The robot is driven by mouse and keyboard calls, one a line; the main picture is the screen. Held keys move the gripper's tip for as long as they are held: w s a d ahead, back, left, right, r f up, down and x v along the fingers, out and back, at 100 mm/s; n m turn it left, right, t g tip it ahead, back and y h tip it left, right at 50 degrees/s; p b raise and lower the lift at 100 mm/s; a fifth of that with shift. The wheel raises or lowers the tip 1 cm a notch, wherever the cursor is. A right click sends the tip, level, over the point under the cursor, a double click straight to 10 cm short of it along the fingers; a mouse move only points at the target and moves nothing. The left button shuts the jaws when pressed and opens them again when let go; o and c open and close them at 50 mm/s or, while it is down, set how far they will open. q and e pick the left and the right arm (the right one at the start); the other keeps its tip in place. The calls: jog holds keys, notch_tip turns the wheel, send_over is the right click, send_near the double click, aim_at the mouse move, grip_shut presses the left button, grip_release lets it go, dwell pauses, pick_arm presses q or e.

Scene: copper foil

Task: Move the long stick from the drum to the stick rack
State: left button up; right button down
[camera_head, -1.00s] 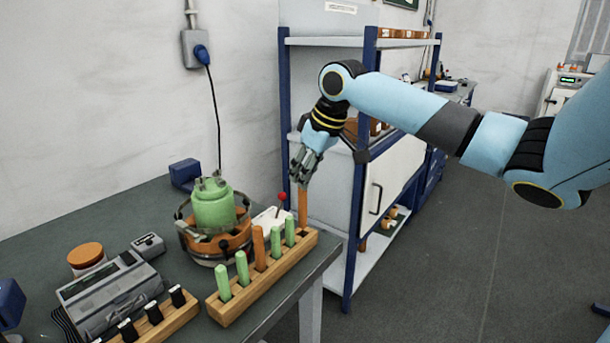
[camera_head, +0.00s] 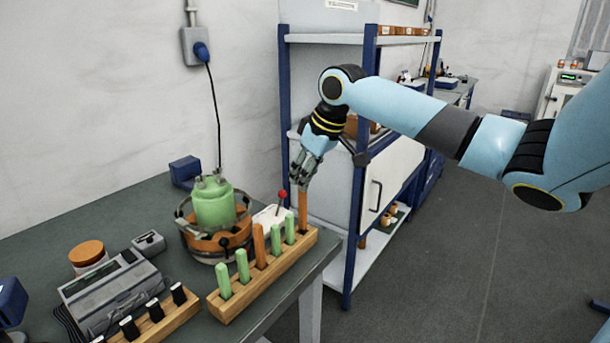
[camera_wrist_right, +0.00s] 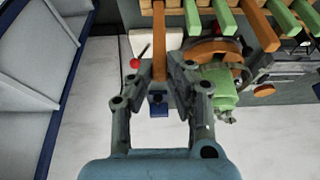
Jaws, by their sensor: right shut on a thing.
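The long stick (camera_head: 303,211) is orange and stands nearly upright at the far right end of the wooden stick rack (camera_head: 285,262). Its lower end meets the rack's end; how deep it sits cannot be told. My right gripper (camera_head: 301,184) is shut on its upper part from above. In the right wrist view, the stick (camera_wrist_right: 158,40) runs between the fingers (camera_wrist_right: 158,82) toward the rack. The rack also holds several green sticks and another orange one (camera_head: 260,247). The drum may be the round orange body (camera_head: 223,240) under a green canister. My left gripper is not in view.
A small white box with a red-knobbed lever (camera_head: 281,196) is close behind the stick. A blue-framed shelf (camera_head: 366,200) stands right of the table. A grey device (camera_head: 112,290) and a smaller wooden rack with black pieces (camera_head: 155,318) are at front left.

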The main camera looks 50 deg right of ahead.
jog(key=shift+f, duration=0.45)
dwell(0.5)
jog(key=shift+f, duration=0.7)
jog(key=c, duration=1.2)
grip_release()
jog(key=shift+r+p, duration=1)
jog(key=shift+p, duration=0.4)
